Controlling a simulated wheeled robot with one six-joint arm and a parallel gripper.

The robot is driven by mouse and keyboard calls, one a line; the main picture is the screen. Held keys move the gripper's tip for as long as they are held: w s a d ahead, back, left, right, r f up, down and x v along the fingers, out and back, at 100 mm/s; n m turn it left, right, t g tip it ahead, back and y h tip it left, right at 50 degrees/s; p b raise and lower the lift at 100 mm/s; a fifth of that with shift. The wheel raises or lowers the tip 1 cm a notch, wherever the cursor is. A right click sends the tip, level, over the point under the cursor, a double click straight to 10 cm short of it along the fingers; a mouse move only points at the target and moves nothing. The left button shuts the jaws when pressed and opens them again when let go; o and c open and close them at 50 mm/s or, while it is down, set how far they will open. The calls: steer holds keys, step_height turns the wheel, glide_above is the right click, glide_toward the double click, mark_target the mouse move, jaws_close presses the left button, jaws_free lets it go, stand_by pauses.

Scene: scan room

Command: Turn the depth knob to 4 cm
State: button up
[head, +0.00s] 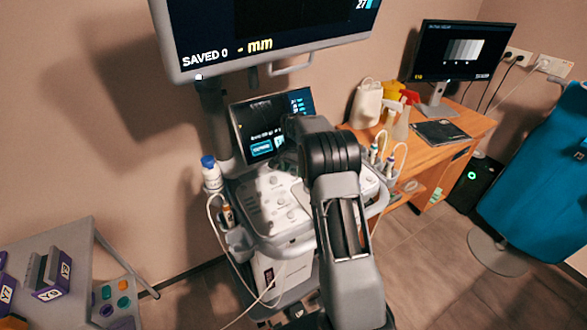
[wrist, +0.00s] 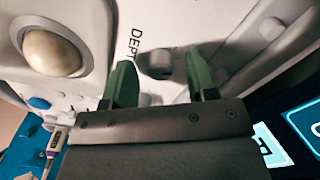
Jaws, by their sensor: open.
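The depth knob (wrist: 160,63) is a small grey knob on the white console panel, beside a partly covered label (wrist: 136,45) reading "DEPT". My gripper (wrist: 162,80) is open in the wrist view, its two green fingers on either side of the knob's position in the picture. I cannot tell whether they touch it. In the head view my arm covers my gripper and part of the ultrasound console (head: 262,215). The large monitor (head: 270,38) shows "SAVED 0" and "- mm". The knob's setting is not readable.
A big trackball (wrist: 52,50) and another knob (wrist: 270,28) lie near my gripper. The small touchscreen (head: 268,120) stands behind the panel. A white bottle with a blue cap (head: 211,176) is at the console's left. A wooden desk (head: 455,150) stands at the right.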

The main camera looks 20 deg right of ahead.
steer(key=shift+c, duration=0.2)
steer(key=c, duration=0.9)
steer(key=n, duration=0.3)
steer(key=shift+n, duration=0.4)
steer(key=shift+n+p, duration=0.35)
steer(key=shift+n, duration=1.85)
